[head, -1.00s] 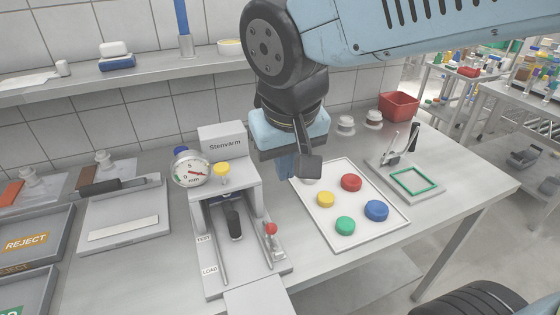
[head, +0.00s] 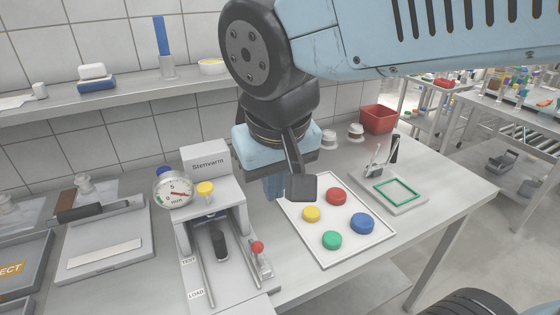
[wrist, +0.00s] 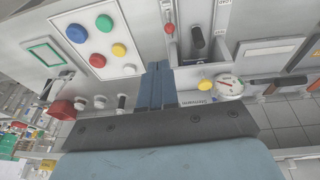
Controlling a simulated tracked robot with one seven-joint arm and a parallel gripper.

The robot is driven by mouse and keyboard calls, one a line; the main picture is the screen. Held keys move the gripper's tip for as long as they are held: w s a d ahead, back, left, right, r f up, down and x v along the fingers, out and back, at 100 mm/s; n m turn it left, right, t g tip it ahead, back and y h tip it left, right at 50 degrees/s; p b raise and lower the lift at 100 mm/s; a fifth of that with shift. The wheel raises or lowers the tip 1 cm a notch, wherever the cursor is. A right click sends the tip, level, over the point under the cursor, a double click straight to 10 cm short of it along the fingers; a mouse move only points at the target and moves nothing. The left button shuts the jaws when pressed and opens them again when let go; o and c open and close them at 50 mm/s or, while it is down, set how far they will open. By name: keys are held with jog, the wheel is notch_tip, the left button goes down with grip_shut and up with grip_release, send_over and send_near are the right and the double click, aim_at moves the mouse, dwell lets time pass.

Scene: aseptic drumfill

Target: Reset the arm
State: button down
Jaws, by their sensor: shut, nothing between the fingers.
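My gripper (head: 272,190) hangs from the blue wrist block, between the Stenvarm press and the white tray.
The white tray (head: 345,252) holds red, yellow, green and blue caps. The press (head: 207,165) with gauge (head: 172,188) and red-knobbed lever (head: 257,248) stands left. A green-framed fixture (head: 397,190) and red bin (head: 379,119) are right. A shelf (head: 130,95) runs behind.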

jog(key=w+d+m+t, duration=0.1)
jog(key=w+d+m, duration=0.2)
jog(key=d, duration=1)
jog(key=w+d+r+m+t, duration=0.1)
jog(key=w+d, duration=0.4)
jog(key=d, duration=0.9)
jog(key=shift+r+m+t+h, duration=0.2)
jog(key=shift+m+t+h, duration=0.15)
jog(key=shift+m, duration=0.55)
